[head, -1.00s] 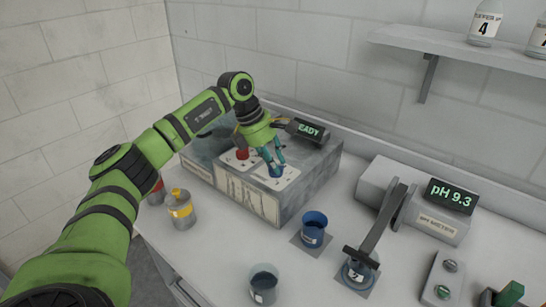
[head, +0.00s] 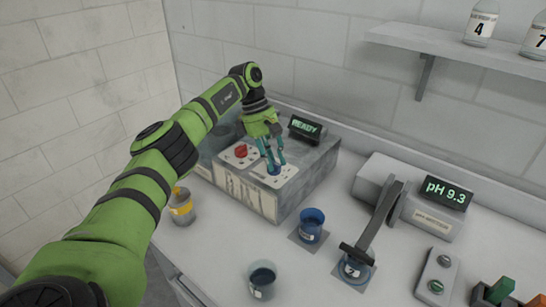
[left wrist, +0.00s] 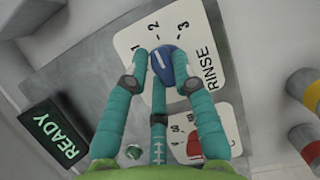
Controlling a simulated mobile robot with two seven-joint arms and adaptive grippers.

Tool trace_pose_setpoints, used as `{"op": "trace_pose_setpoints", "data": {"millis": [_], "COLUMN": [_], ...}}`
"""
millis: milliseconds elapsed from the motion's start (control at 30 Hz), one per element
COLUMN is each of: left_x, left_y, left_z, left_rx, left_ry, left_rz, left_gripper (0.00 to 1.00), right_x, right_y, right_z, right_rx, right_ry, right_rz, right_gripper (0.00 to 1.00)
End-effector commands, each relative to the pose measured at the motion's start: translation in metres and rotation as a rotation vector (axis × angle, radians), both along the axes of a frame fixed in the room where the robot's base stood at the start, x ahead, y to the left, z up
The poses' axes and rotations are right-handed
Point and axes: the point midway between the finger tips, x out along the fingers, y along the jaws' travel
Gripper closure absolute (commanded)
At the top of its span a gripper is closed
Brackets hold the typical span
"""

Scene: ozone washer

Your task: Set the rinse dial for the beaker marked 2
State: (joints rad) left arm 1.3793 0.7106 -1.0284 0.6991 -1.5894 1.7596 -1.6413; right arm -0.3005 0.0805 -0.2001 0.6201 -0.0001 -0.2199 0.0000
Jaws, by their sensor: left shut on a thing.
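The blue rinse dial (left wrist: 166,63) sits on a white panel of the grey washer, with marks 1, 2 and 3 and the word RINSE around it. It also shows in the head view (head: 273,169). A pale line crosses the dial's top; I cannot tell surely which mark it points to. My left gripper (left wrist: 164,66) has its teal fingers shut around the dial; it also shows in the head view (head: 272,164). Three beakers stand on the counter: one blue (head: 311,224), one in front (head: 262,281), one under the pH probe (head: 354,268). Their labels are too small to read surely. My right gripper is out of view.
A red dial (head: 241,151) is on the panel beside the rinse dial. The washer display (head: 306,129) reads READY. The pH meter display (head: 446,193) reads 9.3. A yellow-banded container (head: 181,208) stands left of the washer. Bottles stand on the shelf (head: 440,44).

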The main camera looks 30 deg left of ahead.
Motion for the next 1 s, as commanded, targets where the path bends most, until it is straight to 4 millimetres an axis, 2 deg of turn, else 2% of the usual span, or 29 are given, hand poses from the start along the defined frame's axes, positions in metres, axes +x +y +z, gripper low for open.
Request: {"op": "trace_pose_setpoints", "data": {"millis": [533, 567, 600, 1000], "left_x": [0.0005, 0.0005, 0.0005, 0.0007], "left_y": [-0.0005, -0.0005, -0.0005, 0.0015], "left_z": [0.0005, 0.0005, 0.0004, 0.0044], "left_rx": [0.001, 0.001, 0.001, 0.001], "left_ry": [-0.001, -0.001, -0.001, -0.001], "left_rz": [-0.024, -0.024, -0.024, -0.022], "left_gripper": [1.0, 0.62, 0.5, 0.5], "right_x": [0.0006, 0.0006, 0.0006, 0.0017], "right_y": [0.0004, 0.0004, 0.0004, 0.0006], "right_z": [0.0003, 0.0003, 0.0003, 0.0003], "right_rx": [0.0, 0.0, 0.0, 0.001], "right_ry": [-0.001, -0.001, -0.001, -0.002], "right_rz": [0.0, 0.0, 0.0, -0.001], "right_gripper": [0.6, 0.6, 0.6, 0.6]}}
